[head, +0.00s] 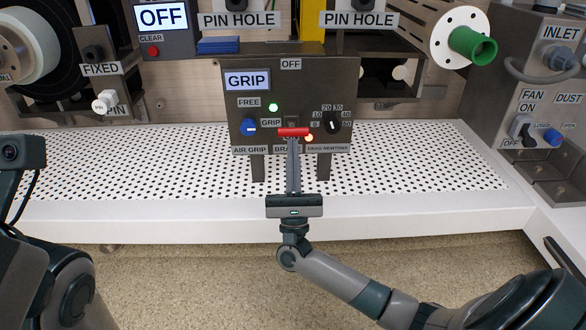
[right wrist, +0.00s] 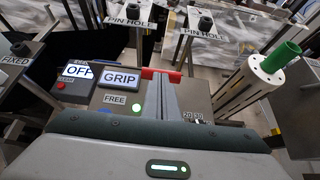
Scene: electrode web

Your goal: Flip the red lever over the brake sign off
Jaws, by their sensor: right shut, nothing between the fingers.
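The red lever (head: 293,131) is a short horizontal bar low on the dark control box (head: 290,75), above the BRAKE sign (head: 281,149), which is partly covered by my fingers. My right gripper (head: 292,143) is shut and empty, its fingers pointing at the box with the tips just below or at the lever. In the right wrist view the red lever (right wrist: 148,73) shows on both sides of the shut fingers, which hide its middle. Whether the tips touch it I cannot tell. My left gripper is out of view; part of my left arm shows at the left edge.
The box also carries a blue air grip knob (head: 249,127), a black drag knob (head: 332,122), a lit green lamp (head: 273,107), an orange lamp (head: 309,138) and a GRIP display (head: 247,81). The perforated white table (head: 420,165) is clear on both sides.

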